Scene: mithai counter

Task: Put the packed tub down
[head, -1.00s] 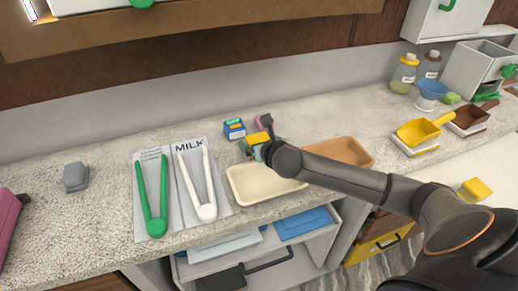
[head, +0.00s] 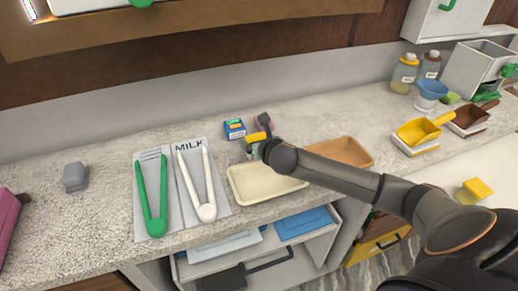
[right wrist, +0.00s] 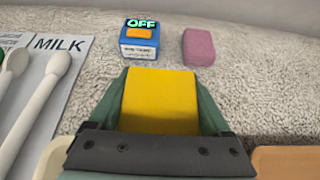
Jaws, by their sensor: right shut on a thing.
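A yellow block-like thing, taken to be the packed tub (right wrist: 160,102), fills the space between the green fingers of my right gripper in the right wrist view. The right gripper (head: 252,144) is shut on it, behind the cream tray in the head view, where my wrist hides most of it. I cannot tell whether the tub touches the counter (head: 100,211). My left gripper is not in view.
A small blue box reading OFF (right wrist: 139,40) and a pink block (right wrist: 198,47) stand just beyond the tub. The cream tray (head: 236,196) is in front, a tan tray (head: 350,152) to the right. Green tongs (head: 152,205) and white tongs (head: 205,205) lie left on printed mats.

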